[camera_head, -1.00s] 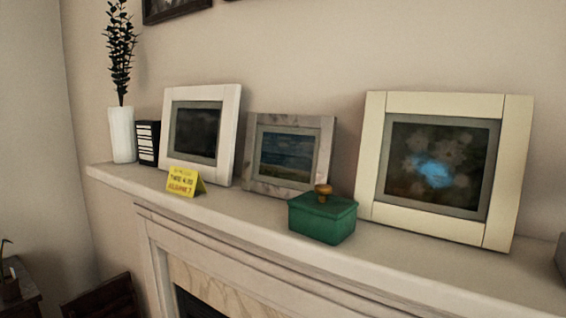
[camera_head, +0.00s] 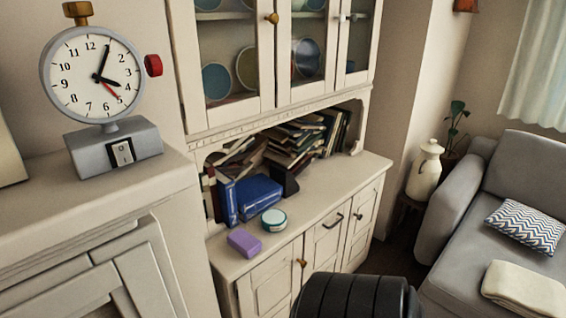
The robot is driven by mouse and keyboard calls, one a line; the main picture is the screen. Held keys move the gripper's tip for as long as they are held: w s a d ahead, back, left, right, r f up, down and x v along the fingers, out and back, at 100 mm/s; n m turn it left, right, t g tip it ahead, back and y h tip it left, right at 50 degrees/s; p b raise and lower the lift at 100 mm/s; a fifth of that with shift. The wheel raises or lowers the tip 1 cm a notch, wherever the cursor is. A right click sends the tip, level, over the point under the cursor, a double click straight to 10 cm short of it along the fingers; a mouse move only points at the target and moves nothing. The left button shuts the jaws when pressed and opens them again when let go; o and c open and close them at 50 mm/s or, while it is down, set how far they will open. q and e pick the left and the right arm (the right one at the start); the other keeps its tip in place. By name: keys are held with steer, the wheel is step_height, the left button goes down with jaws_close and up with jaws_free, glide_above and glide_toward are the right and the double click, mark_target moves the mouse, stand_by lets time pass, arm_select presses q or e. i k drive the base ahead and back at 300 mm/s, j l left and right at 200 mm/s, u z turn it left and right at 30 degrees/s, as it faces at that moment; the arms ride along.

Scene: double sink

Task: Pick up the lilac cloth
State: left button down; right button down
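A small lilac item (camera_head: 244,243), block-like and probably the folded lilac cloth, lies on the top of a cream cabinet (camera_head: 345,192), near its front left edge. It sits just left of a round teal-and-white tin (camera_head: 273,219). Neither of my grippers can be made out in the head view, and nothing is touching the lilac item.
Blue boxes (camera_head: 258,194) and stacked books stand behind the lilac item. A mantel with a large clock (camera_head: 95,75) is at left. A dark ribbed shape (camera_head: 355,297) is at bottom centre. A grey sofa (camera_head: 455,215) stands at right. The cabinet top's right part is clear.

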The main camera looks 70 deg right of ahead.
mark_target(246, 244)
steer(key=z, duration=0.45)
steer(key=l+z, duration=0.1)
steer(key=z, duration=1.25)
steer(key=i+l, duration=0.05)
